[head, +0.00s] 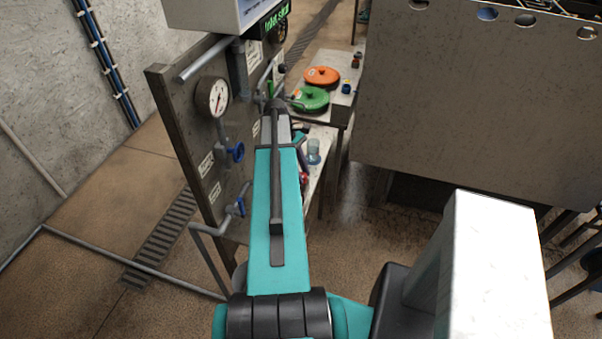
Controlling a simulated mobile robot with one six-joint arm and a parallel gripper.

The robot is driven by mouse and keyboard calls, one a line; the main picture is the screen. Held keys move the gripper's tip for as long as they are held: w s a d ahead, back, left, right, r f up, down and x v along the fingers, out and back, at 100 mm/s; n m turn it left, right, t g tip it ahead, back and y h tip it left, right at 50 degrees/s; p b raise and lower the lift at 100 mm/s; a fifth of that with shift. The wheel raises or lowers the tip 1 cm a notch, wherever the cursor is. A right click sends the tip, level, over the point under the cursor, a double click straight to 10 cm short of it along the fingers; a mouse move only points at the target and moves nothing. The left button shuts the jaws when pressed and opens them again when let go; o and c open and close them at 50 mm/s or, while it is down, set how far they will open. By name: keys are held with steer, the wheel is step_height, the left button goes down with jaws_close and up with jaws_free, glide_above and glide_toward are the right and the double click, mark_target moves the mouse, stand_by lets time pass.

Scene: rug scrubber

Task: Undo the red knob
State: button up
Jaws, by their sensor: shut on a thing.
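My teal arm reaches forward from the bottom of the head view toward the grey valve panel (180,130). The arm's far end covers the place where my gripper would show, so I cannot see its fingers or what they hold. A small red thing (304,179) shows at the right edge of my arm, mostly hidden. I cannot tell whether it is the red knob. No other red knob is plain to see.
The panel carries a round gauge (212,97) and blue valve handles (237,152). An orange disc (322,76) and a green disc (310,98) lie on a bench behind. A large grey cabinet (460,110) stands at right. A floor grate (162,237) runs at left.

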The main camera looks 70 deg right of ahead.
steer(key=m+y, duration=0.1)
steer(key=m, duration=0.2)
steer(key=shift+d+m+b, duration=0.1)
steer(key=shift+m+b, duration=0.2)
steer(key=shift+t, duration=0.3)
steer(key=o, duration=1.1)
steer(key=shift+c, duration=0.2)
steer(key=shift+r, duration=0.15)
steer(key=b+v, duration=0.4)
steer(key=v, duration=0.9)
steer(key=shift+d+r, duration=0.2)
steer(key=shift+d, duration=0.05)
steer(key=shift+w, duration=0.1)
